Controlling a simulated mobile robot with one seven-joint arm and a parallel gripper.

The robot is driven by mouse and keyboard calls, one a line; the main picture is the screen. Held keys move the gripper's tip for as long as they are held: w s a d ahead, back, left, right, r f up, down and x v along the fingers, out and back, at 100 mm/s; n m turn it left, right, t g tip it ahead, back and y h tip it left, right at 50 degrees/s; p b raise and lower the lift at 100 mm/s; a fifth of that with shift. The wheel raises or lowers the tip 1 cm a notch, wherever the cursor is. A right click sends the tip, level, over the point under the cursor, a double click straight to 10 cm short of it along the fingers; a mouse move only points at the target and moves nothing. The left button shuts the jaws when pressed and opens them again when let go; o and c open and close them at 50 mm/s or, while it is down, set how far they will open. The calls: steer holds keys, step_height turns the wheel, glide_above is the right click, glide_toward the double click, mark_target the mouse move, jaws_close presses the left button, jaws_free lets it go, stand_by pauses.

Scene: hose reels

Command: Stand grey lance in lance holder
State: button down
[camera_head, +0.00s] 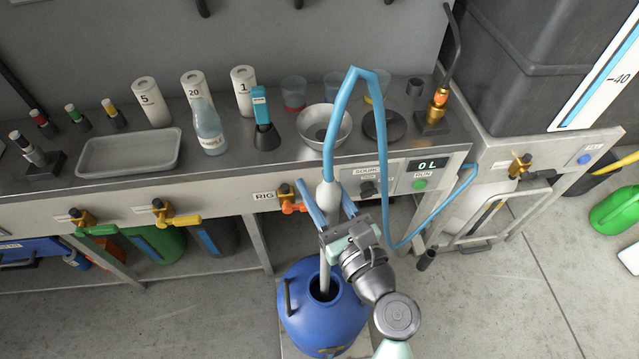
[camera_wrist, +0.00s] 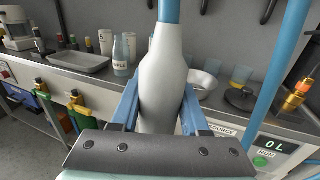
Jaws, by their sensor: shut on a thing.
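The grey lance (camera_head: 329,197) stands nearly upright in my gripper (camera_head: 331,203), with a light blue hose (camera_head: 341,110) arching from its top. My gripper is shut on its thick light-grey body, which fills the middle of the wrist view (camera_wrist: 164,85) between the blue fingers. The lance's thin lower tube (camera_head: 325,275) runs down to the dark open mouth of the blue drum (camera_head: 322,325); its tip is hidden there. A short dark tube (camera_head: 427,259) beside the bench leg may be the lance holder; I cannot be sure.
The bench above carries a grey tray (camera_head: 128,153), a sample bottle (camera_head: 209,130), a bowl (camera_head: 324,126) and a brass-handled tool on a black stand (camera_head: 432,125). Orange and yellow valves stick out of its front. The hose loops down past the display (camera_head: 427,165).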

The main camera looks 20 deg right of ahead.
step_height(320, 180, up, 12)
steer(key=p, duration=1.2)
steer(key=shift+r, duration=0.15)
